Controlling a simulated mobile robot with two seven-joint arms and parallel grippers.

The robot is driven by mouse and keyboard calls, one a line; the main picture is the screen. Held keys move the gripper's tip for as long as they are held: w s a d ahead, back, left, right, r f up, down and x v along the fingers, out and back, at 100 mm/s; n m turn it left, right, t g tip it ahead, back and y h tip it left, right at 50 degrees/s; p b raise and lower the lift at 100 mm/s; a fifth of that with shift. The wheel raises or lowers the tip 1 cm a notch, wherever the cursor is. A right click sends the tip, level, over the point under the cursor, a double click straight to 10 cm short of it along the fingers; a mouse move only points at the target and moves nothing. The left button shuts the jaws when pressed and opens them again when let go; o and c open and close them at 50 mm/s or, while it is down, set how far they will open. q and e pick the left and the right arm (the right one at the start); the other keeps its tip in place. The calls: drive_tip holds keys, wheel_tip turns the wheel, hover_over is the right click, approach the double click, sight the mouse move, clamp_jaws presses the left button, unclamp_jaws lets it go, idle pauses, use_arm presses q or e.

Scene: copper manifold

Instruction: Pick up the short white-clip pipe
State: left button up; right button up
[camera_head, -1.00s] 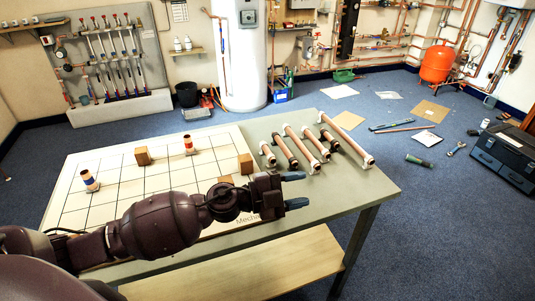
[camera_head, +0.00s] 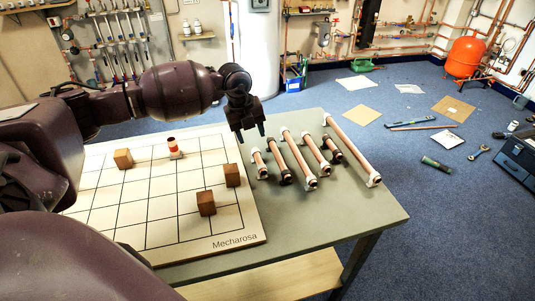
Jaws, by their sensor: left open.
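Several copper pipes with end clips lie side by side on the grey-green table. The short white-clip pipe (camera_head: 259,163) is the leftmost of them, with a pale clip at each end. My left gripper (camera_head: 250,136) is open and empty, with its fingers pointing down. In the picture its fingertips are just above the far end of this pipe, and I see no contact. My right gripper is not in view.
A dark-clip pipe (camera_head: 278,160) lies close to the right of the short pipe, and a long white-clip pipe (camera_head: 352,151) lies farthest right. To the left, a white grid board (camera_head: 165,215) holds wooden blocks (camera_head: 206,203) and a red-and-white cylinder (camera_head: 173,147). The table's near right is clear.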

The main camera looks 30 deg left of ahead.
sight(258, 157)
use_arm(q)
drive_tip(key=f, duration=0.3)
drive_tip(key=f+b, duration=0.1)
drive_tip(key=f, duration=0.1)
drive_tip(key=shift+w+d, duration=0.2)
drive_tip(key=shift+d, duration=0.15)
drive_tip(key=shift+d+f, duration=0.15)
drive_tip(key=shift+f, duration=0.55)
drive_tip(key=f, duration=0.3)
drive_tip(key=shift+w+d+f+b, duration=0.25)
drive_tip(key=shift+w+b, duration=0.1)
drive_tip(key=shift+b, duration=0.05)
drive_tip(key=shift+w+f, duration=0.1)
drive_tip(key=shift+f, duration=0.3)
drive_tip(key=shift+r, duration=0.1)
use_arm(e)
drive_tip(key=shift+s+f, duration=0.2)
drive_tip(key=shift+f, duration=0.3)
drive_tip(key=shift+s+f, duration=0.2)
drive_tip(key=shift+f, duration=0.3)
use_arm(q)
drive_tip(key=shift+c, duration=0.2)
clamp_jaws()
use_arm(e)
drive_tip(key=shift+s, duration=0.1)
